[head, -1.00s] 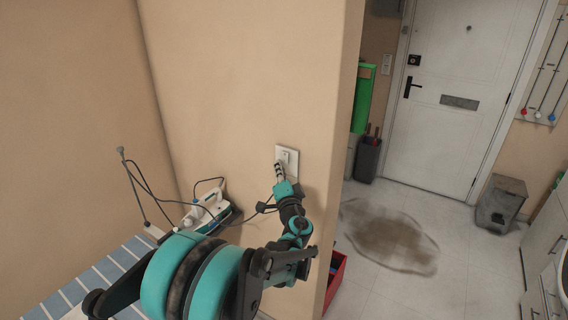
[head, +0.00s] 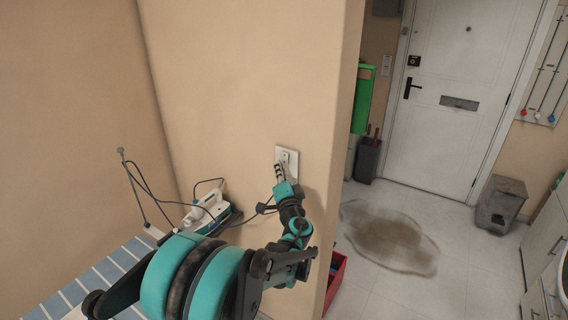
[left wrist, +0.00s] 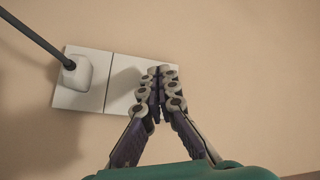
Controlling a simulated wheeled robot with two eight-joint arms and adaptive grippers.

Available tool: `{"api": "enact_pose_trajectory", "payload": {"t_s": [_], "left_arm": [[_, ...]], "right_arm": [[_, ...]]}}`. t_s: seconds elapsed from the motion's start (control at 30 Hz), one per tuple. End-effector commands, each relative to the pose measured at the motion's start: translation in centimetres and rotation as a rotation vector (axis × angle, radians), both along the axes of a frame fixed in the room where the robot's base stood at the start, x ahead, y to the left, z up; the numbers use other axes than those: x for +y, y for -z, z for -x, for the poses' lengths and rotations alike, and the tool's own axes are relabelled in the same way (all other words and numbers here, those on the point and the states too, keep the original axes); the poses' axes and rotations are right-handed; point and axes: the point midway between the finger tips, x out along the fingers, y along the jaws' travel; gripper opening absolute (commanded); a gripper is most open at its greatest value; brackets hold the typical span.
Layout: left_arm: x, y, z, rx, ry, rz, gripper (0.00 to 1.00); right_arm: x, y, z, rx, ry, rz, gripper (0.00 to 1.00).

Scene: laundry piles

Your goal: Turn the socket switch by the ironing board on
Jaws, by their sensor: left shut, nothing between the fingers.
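The white socket plate (head: 292,160) is on the beige wall above the ironing board (head: 98,282). In the left wrist view the plate (left wrist: 92,64) has two halves, with a plug (left wrist: 76,74) and its cord in the left half. My left gripper (head: 279,168) is shut and empty, with its tips at the plate. In the left wrist view the gripper tips (left wrist: 162,72) lie over the right half of the plate and hide part of it, including any switch there. I cannot tell whether the tips touch it. My right gripper is not in view.
A white and green iron (head: 208,211) with a dark cord sits at the board's end, by a thin cord holder (head: 134,188). The wall's corner edge is just right of the socket. A red box (head: 336,276) stands low beyond it.

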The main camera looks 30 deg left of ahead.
Motion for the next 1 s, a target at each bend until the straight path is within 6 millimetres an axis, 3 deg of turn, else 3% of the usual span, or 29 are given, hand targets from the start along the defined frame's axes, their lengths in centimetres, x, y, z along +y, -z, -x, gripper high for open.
{"api": "enact_pose_trajectory", "payload": {"t_s": [1.0], "left_arm": [[-0.07,0.09,-0.89,0.000,0.000,0.000,0.00]], "right_arm": [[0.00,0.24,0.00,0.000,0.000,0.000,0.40]]}}
